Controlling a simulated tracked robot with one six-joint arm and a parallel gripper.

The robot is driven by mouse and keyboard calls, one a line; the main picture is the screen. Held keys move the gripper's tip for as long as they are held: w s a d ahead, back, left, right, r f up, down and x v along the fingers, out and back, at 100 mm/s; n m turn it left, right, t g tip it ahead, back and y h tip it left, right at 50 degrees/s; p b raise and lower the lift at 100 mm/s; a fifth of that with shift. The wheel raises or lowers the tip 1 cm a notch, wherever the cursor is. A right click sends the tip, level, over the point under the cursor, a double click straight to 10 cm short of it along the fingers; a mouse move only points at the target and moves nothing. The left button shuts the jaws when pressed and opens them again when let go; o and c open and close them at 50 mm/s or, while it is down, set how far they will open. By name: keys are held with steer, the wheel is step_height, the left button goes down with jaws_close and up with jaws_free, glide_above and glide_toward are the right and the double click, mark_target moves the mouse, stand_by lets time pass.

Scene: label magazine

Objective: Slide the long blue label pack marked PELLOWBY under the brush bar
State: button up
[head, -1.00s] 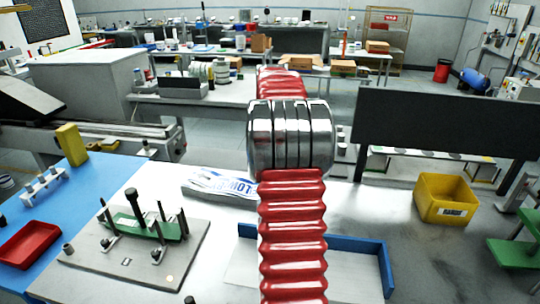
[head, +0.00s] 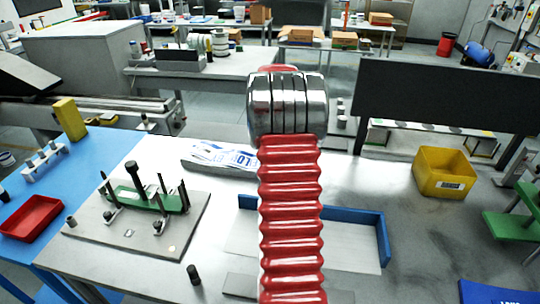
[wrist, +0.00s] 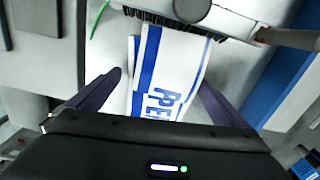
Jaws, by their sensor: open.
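In the wrist view a white label pack with blue stripes and large blue letters starting "PE" (wrist: 158,75) lies between the fingers of my gripper (wrist: 160,92). The fingers are spread, one to each side of it, with gaps. Its far end lies close to the dark bristles of a brush bar (wrist: 185,22) at the top; I cannot tell whether it touches them. In the head view a white and blue pack (head: 218,156) lies on the table left of my arm, its lettering blurred. I cannot tell if it is the same pack. My arm hides my gripper there.
A blue-edged tray (head: 355,219) sits partly behind my arm. A grey plate with a green fixture and upright pins (head: 145,200) stands at left, by a red tray (head: 30,217). A yellow bin (head: 445,172) and a blue item (head: 495,294) are at right.

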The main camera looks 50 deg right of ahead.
steer(key=shift+c, duration=0.5)
steer(key=c, duration=1.7)
steer(key=shift+w+a, duration=0.4)
steer(key=shift+w, duration=0.4)
steer(key=shift+w+a, duration=0.35)
steer(key=shift+w, duration=0.45)
steer(key=o, duration=1.8)
steer(key=shift+f, duration=0.1)
step_height(320, 180, up, 14)
steer(key=shift+f, duration=0.1)
